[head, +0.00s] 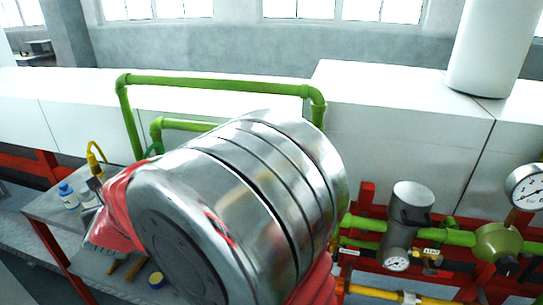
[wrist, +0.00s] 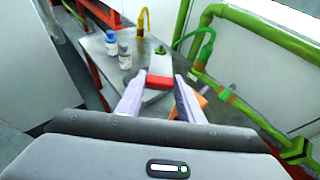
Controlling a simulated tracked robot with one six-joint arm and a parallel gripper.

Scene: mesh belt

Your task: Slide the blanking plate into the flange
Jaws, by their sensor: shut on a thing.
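My gripper (wrist: 160,88) is shut on a pale grey plate with a red end, which I take to be the blanking plate (wrist: 160,81). The red end sits between the fingertips, and the pale part (wrist: 159,62) reaches away beyond them. The plate is over the grey bench top and looks apart from the green pipe (wrist: 203,50) on the right; its height is hard to judge. I cannot make out the flange for certain in either view. In the head view my own arm hides the gripper and the plate.
Two bottles (wrist: 111,42) (wrist: 125,57) and a yellow curved hose (wrist: 145,22) stand on the bench near the plate. An orange piece (wrist: 201,101) lies right of the fingers. Green pipework (head: 215,83) runs behind my arm; gauges (head: 525,187) and valves are at the right.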

